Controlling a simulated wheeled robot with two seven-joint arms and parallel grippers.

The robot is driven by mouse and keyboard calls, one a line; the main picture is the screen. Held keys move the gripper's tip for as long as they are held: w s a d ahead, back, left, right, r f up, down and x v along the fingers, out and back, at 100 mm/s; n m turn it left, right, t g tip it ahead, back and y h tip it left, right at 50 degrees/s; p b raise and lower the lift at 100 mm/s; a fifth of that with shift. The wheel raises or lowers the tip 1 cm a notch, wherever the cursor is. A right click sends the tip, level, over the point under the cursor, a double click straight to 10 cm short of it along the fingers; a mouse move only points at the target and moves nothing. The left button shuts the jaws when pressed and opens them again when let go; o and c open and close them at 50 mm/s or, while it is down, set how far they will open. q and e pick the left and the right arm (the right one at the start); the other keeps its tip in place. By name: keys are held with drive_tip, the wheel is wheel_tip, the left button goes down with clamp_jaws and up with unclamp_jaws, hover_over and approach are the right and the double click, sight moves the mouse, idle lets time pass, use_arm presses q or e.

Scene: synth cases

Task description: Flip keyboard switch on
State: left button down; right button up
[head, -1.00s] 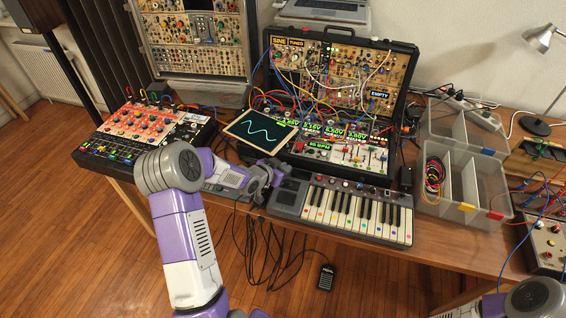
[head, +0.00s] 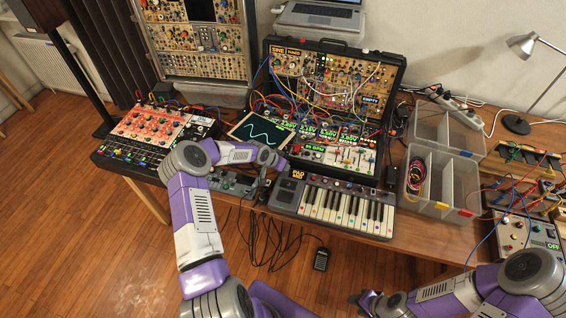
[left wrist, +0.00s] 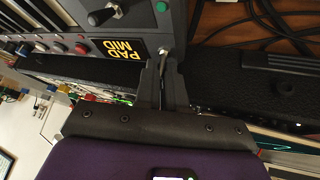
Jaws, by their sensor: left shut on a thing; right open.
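The keyboard (head: 318,219) lies near the table's front edge in the head view. Its small display (head: 298,174) is lit and reads "PAD MID" in yellow; it also shows in the left wrist view (left wrist: 124,49). My left gripper (head: 265,192) is at the keyboard's left end. In the left wrist view its fingers (left wrist: 165,62) are shut around a small metal switch lever (left wrist: 164,52) at the panel's edge beside the display. The fingers hide most of the lever. My right gripper (head: 369,301) is open and empty, low in the head view, in front of the table and away from the keyboard.
A synth case (head: 352,77) full of patch cables stands behind the keyboard. A tablet (head: 262,131) with a wave trace is behind my left wrist. A clear divided box (head: 437,206) stands right of the keyboard. Loose cables (head: 262,240) hang off the table's front edge.

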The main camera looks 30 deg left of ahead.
use_arm(q)
drive_tip(key=shift+w+a+g+b, duration=0.15)
drive_tip(key=shift+w+g+b, duration=0.25)
drive_tip(key=shift+g+b, duration=0.45)
drive_tip(key=c, duration=1.2)
unclamp_jaws()
drive_tip(key=shift+c, duration=0.2)
drive_tip(key=v, duration=0.7)
drive_tip(key=shift+a+r+p, duration=0.2)
drive_tip(key=shift+r+p, duration=0.1)
drive_tip(key=shift+s+f, duration=0.1)
